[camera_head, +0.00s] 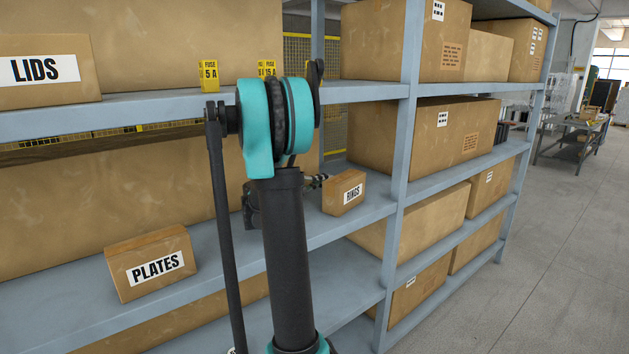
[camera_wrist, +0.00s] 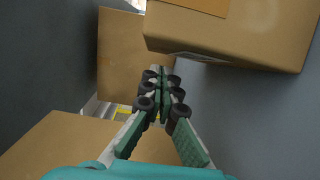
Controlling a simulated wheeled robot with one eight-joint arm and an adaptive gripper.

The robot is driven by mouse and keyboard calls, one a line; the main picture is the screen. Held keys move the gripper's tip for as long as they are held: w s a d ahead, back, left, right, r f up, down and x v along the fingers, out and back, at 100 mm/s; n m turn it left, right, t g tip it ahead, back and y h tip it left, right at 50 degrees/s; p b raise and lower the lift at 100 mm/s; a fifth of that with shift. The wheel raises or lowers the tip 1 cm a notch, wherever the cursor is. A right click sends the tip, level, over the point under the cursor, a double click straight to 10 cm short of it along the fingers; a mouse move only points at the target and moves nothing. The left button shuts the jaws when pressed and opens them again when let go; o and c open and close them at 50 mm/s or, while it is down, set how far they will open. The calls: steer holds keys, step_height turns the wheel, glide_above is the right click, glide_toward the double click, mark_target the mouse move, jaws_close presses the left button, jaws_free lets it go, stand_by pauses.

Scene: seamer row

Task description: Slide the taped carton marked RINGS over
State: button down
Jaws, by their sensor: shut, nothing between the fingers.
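The carton marked RINGS (camera_head: 344,192) is a small brown box standing upright on the middle shelf, its white label facing outward. In the wrist view, a brown carton (camera_wrist: 245,38) at the upper right, with a tape strip on top and a label edge showing, appears to be the same one. My gripper (camera_head: 318,181) is at its left side, partly hidden behind my arm. In the wrist view my gripper (camera_wrist: 160,82) is shut and empty, its fingertips just left of that carton's lower edge. I cannot tell whether they touch it.
A PLATES carton (camera_head: 151,264) stands left on the same shelf (camera_head: 225,225). A LIDS carton (camera_head: 48,72) and yellow fuse boxes (camera_head: 208,73) are on the shelf above. A blue-grey upright (camera_head: 396,180) stands right of RINGS. Large cartons fill the back.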

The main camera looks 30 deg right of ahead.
mark_target(345, 192)
steer(key=shift+s+d, duration=0.15)
steer(key=shift+s, duration=0.5)
steer(key=shift+s+d, duration=0.15)
steer(key=shift+s, duration=0.5)
steer(key=shift+s+d, duration=0.15)
steer(key=shift+s, duration=0.45)
steer(key=shift+w, duration=0.15)
